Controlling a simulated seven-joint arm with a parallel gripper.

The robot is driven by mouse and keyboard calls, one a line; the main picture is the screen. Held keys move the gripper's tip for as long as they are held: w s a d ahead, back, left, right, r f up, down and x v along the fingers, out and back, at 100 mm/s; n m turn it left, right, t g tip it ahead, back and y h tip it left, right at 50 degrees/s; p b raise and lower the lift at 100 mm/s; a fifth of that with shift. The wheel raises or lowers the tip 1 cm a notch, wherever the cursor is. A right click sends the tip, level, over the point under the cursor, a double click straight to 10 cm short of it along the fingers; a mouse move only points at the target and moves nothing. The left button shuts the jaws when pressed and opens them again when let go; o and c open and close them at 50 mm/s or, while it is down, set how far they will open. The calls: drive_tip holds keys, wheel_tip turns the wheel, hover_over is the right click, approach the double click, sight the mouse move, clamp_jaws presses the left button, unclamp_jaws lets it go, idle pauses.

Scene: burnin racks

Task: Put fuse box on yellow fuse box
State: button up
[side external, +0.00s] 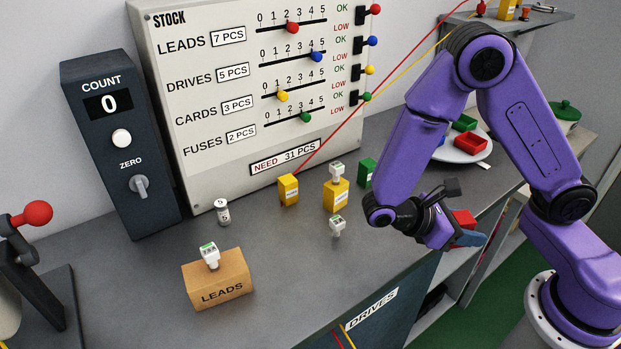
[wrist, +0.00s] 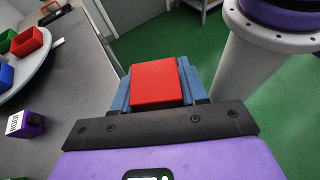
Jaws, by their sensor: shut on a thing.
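My gripper (side external: 474,232) is shut on a red box (side external: 463,219), out past the right part of the counter's front edge. In the wrist view the red box (wrist: 157,83) sits between the blue fingers of my gripper (wrist: 158,86), with a flat red face showing. A yellow box (side external: 288,190) stands on the counter below the stock board, its top bare. A second yellow box (side external: 337,196) stands to its right with a white piece (side external: 337,171) on top. Both are left of my gripper and apart from it. I cannot read their small labels.
A green box (side external: 366,173) stands right of the yellow boxes. Another white piece (side external: 337,225) stands in front. A LEADS carton (side external: 219,283) is front left. A plate (side external: 477,156) with coloured trays is behind my arm. A dark purple box (wrist: 30,124) shows in the wrist view.

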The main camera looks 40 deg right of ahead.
drive_tip(key=w+r+n+t, duration=0.4)
drive_tip(key=w+n+t, duration=0.8)
drive_tip(key=w+t, duration=0.2)
drive_tip(key=w+a+r+n+t+y, duration=0.6)
drive_tip(key=w+a+r+n+y, duration=0.45)
drive_tip(key=a+y, duration=0.2)
drive_tip(key=n, duration=0.1)
hover_over(286, 176)
drive_tip(key=shift+h, duration=0.35)
wheel_tip(286, 176, down, 10)
drive_tip(key=shift+f, duration=0.15)
drive_tip(key=shift+w+a+f, duration=0.1)
drive_tip(key=shift+w+f, duration=0.1)
drive_tip(key=shift+f, duration=1.6)
drive_tip(key=shift+f, duration=0.15)
